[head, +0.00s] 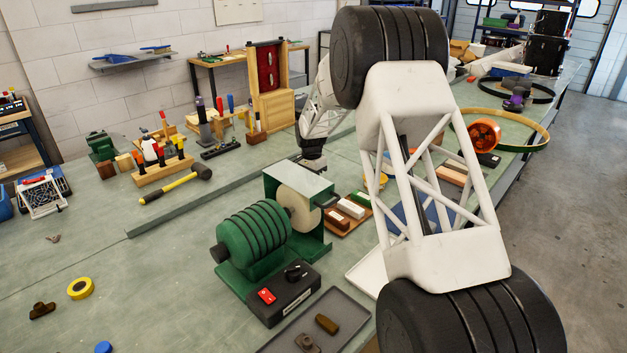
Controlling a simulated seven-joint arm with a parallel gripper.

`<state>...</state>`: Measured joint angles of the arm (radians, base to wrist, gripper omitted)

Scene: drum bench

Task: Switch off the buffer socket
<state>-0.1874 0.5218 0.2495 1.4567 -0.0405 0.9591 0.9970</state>
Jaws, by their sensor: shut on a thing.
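The green buffer (255,235) stands on the bench, with a ribbed motor and a pale wheel (298,210) under its hood. On its dark control box (290,300) are a red rocker switch (266,296) and a black knob (294,272). I cannot read the switch's position. No separate wall socket can be made out. My gripper (313,166) is behind the buffer's hood, away from the red switch. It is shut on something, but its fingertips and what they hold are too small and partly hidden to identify.
A grey tray (345,319) with small brown parts lies right of the control box. Coloured bars (350,209) lie on a board behind the buffer. The bench's front left is mostly clear. My arm hides part of the right side.

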